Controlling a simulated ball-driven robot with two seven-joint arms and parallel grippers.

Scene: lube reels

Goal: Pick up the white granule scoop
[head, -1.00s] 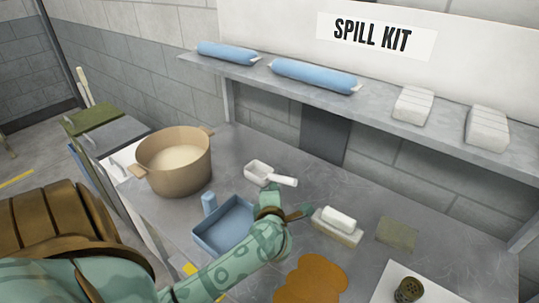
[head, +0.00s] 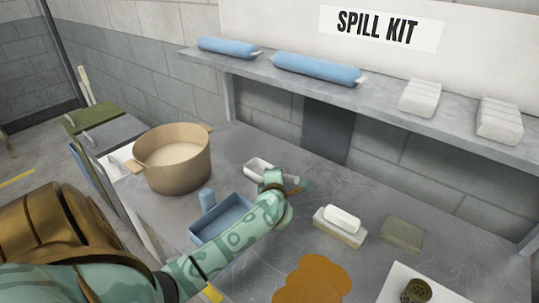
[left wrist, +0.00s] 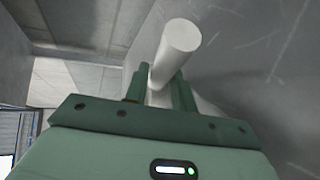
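The white granule scoop (head: 257,170) rests on the grey bench, right of the beige pot. Its open bowl shows in the head view, and my left gripper (head: 287,185) covers its handle. In the left wrist view the round white handle (left wrist: 178,50) stands between the two green fingers of my left gripper (left wrist: 160,85). The fingers lie close against both sides of the handle with no clear gap, so the gripper looks shut on it. I see no clear lift of the scoop off the bench. My right gripper is not in view.
A beige pot (head: 180,178) stands left of the scoop. A white bar on a block (head: 340,226), a greenish pad (head: 402,234) and a brown spill (head: 312,280) lie right. A shelf (head: 290,88) overhangs the back.

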